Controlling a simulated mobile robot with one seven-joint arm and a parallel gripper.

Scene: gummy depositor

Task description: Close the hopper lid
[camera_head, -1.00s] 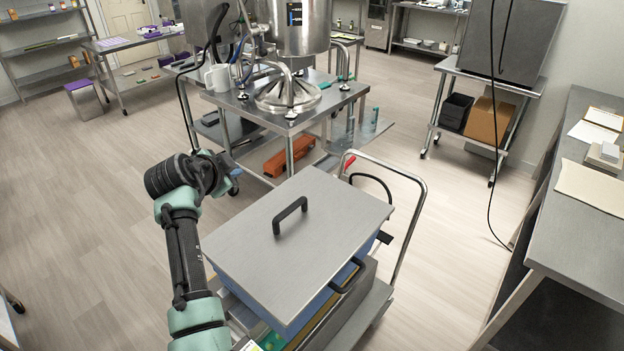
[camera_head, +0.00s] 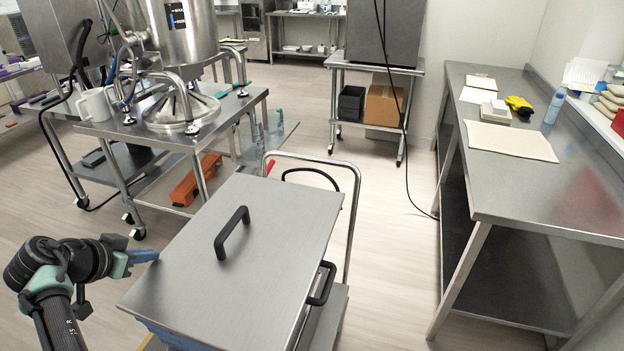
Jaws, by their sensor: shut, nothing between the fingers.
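A flat grey metal lid (camera_head: 190,280) with a black handle (camera_head: 232,232) lies over a blue box-shaped body (camera_head: 168,338) on a wheeled cart. I take this for the hopper lid. It looks flat, but its seam is mostly hidden, so I cannot tell whether it is fully seated. My gripper (camera_head: 154,256), with blue fingers, points right at the lid's left edge, around the middle of that side. Its fingers are shut and empty. I cannot tell whether the tips touch the lid.
The cart's push handle (camera_head: 350,220) rises behind the box. A steel table (camera_head: 120,125) with a large vessel (camera_head: 178,35) stands behind left. A long steel workbench (camera_head: 545,190) runs along the right. Clear floor lies between cart and workbench.

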